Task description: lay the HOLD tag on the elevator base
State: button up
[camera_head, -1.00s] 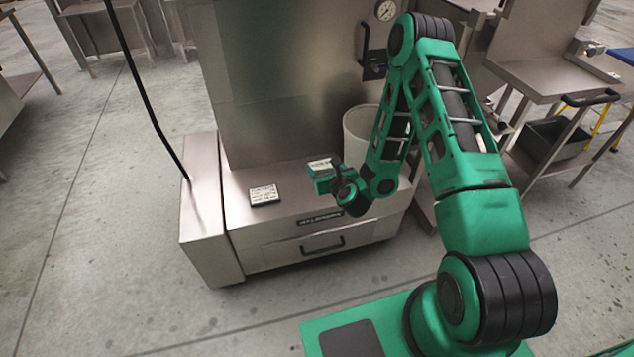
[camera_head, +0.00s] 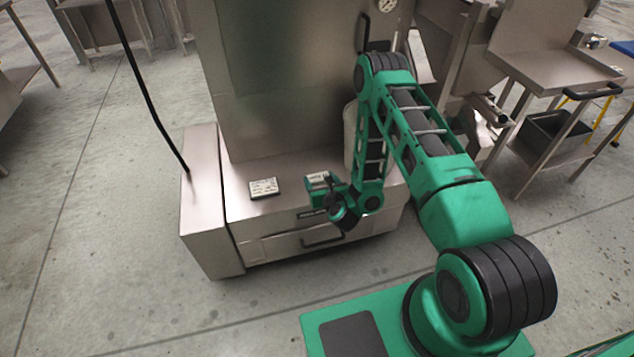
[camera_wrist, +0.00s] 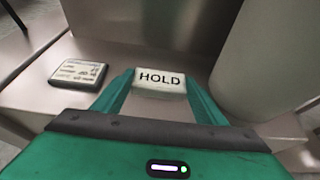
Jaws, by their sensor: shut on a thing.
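The white HOLD tag (camera_wrist: 160,82) is between the fingers of my gripper (camera_wrist: 160,95) in the wrist view, its black lettering facing the camera. In the head view the tag (camera_head: 318,176) shows as a small pale piece at the end of my green gripper (camera_head: 318,183). My gripper is shut on it, over the front part of the steel elevator base (camera_head: 240,205). I cannot tell whether the tag touches the base. The base's top also shows in the wrist view (camera_wrist: 50,98).
A small dark-edged block with a printed white label (camera_head: 263,188) lies on the base, left of the tag; it also shows in the wrist view (camera_wrist: 77,73). A pale round bin (camera_head: 350,135) stands behind my arm. The base top between block and tag is clear.

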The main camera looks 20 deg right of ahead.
aim_at(316, 174)
jog(key=x, duration=0.5)
jog(key=f+x, duration=0.1)
jog(key=x, duration=0.2)
jog(key=shift+s+d+f, duration=0.1)
jog(key=shift+s+d, duration=0.05)
jog(key=shift+s, duration=0.15)
notch_tip(316, 174, down, 4)
jog(key=shift+f, duration=0.1)
jog(key=o, duration=1)
jog(key=shift+o, duration=0.2)
jog(key=v, duration=1.2)
